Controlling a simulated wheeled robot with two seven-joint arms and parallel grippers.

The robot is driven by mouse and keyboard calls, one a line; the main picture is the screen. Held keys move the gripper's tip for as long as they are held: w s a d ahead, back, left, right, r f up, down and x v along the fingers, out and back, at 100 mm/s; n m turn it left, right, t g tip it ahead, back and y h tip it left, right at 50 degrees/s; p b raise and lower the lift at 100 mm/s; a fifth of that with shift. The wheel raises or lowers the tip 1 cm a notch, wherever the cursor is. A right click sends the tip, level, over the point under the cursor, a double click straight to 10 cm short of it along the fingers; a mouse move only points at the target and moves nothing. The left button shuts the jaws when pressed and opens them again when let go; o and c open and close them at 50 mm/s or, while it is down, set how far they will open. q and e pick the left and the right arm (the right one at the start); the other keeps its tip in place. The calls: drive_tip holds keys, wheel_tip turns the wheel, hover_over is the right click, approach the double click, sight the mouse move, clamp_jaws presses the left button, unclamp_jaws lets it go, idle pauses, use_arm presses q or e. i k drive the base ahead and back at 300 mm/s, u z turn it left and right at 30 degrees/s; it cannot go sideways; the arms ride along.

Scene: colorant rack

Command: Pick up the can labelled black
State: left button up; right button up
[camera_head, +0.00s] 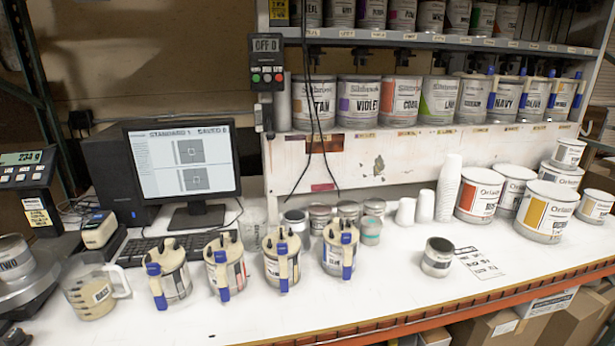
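Several cream-lidded cans with blue clips stand in a row on the white bench: a first can (176,283), a second can (222,275), a third can (281,270) and a fourth can (337,258). Their labels are turned or too small to read, so I cannot tell which can, if any, is labelled black. Shelf cans read tan (312,103), violet (358,101) and navy (509,99). A small open metal can (437,262) stands alone on the bench. Neither of my grippers shows in the head view.
A monitor (183,168), keyboard (158,250) and labelled jug (93,290) occupy the left. White paper cups (447,190) and larger tins (546,212) stand at the back right. A printed sheet (480,263) lies on the bench. The front right bench is clear.

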sight(174, 286)
drive_tip(key=z, duration=2.45)
drive_tip(key=k, duration=1.85)
drive_tip(key=u, duration=1.1)
